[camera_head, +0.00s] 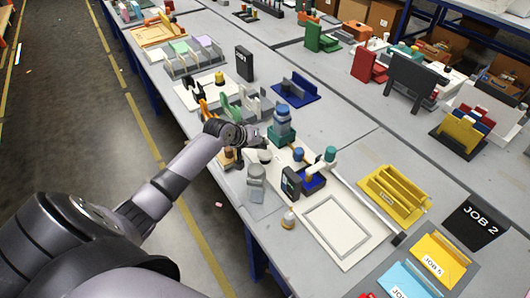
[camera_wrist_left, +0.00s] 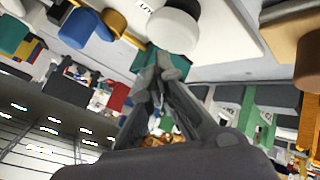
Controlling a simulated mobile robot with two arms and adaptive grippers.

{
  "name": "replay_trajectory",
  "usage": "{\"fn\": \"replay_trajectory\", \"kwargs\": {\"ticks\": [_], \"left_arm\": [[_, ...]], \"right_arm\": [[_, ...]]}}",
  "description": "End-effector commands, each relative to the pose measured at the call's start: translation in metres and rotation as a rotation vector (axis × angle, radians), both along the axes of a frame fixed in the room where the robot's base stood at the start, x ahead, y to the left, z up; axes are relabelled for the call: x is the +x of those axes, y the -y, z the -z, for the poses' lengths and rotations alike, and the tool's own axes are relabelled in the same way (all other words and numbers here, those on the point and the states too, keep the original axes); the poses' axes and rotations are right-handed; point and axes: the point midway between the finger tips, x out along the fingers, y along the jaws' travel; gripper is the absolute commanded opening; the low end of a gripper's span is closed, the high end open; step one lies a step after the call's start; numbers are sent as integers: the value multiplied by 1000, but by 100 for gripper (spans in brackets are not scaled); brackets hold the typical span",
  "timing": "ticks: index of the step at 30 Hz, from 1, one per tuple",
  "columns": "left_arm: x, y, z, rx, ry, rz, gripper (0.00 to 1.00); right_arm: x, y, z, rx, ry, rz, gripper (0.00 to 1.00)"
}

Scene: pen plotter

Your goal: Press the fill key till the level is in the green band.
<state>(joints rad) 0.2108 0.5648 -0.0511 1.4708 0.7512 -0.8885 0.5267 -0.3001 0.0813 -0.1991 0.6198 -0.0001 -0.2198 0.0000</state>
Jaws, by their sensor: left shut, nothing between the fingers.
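My left gripper (camera_head: 257,138) reaches in over the white plotter base from the left, its fingers shut and empty. A teal and blue stacked bottle-like part (camera_head: 282,124) stands just beyond the gripper. A small dark upright panel (camera_head: 291,183) stands on the base. I cannot make out a level or a green band. My right gripper is not in view.
A white board with a grey frame (camera_head: 336,228) lies at the front. A blue and teal holder (camera_head: 315,178) stands on the plotter. A grey jar (camera_head: 256,178) is near the table's edge.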

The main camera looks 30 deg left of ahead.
Motion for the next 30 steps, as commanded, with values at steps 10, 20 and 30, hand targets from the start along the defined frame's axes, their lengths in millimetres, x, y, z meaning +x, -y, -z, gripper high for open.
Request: {"fn": "replay_trajectory", "kwargs": {"ticks": [10, 20, 30], "left_arm": [[0, 0, 1, 0, 0, 0, 0], [0, 0, 8, -1, 0, -1, 0], [0, 0, 9, 0, 0, 0, 0]], "right_arm": [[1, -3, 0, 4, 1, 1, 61], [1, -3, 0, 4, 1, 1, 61], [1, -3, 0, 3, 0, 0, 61]]}}
